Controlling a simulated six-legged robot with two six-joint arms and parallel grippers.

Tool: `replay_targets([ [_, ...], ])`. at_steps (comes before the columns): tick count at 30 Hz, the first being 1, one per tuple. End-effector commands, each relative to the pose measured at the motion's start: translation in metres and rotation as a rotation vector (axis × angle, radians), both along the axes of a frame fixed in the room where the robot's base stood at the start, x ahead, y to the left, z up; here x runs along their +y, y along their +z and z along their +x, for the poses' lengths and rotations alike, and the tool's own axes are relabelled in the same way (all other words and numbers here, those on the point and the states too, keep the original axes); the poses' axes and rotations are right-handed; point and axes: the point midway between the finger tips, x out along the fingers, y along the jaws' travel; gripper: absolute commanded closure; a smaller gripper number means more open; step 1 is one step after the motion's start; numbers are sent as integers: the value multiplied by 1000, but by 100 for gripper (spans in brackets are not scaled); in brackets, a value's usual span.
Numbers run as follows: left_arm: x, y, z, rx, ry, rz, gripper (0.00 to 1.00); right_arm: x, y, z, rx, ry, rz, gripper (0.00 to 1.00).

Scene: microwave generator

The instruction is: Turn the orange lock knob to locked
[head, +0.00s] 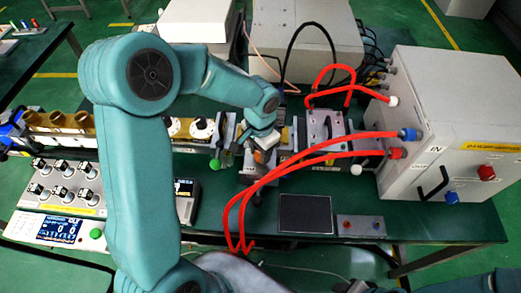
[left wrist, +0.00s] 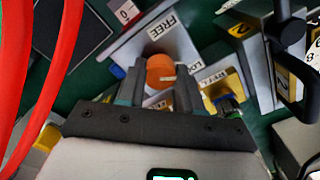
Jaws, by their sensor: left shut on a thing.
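The orange lock knob (left wrist: 161,72) shows in the left wrist view on a grey block with a FREE label (left wrist: 165,22) above it. In the head view my left gripper (head: 262,150) is at the middle of the table's apparatus, and the knob is hidden there. My right gripper is not in view.
Red hoses (head: 290,170) run from the large grey box (head: 445,120) past the gripper's right side. A black pad (head: 305,213) lies in front. A yellow block (left wrist: 222,88) stands beside the knob. A knob panel (head: 65,185) is at left.

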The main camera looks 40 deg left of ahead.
Motion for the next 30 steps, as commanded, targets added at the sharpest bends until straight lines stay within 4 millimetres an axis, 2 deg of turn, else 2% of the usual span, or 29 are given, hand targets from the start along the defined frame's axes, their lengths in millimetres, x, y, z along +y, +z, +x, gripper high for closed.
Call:
replay_targets([
  [5,1,2,1,-6,-1,3,96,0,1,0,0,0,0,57],
  [6,1,2,1,-6,-1,3,62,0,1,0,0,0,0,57],
  [8,1,2,1,-5,-1,3,42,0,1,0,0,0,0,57],
  [9,1,2,1,-5,-1,2,40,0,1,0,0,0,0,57],
  [17,0,1,1,-2,0,1,40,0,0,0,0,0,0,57],
  [20,1,8,1,-5,0,2,40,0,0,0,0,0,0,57],
  [23,1,24,2,-9,0,2,40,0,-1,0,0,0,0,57],
  [30,0,87,1,-10,0,0,40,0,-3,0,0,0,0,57],
])
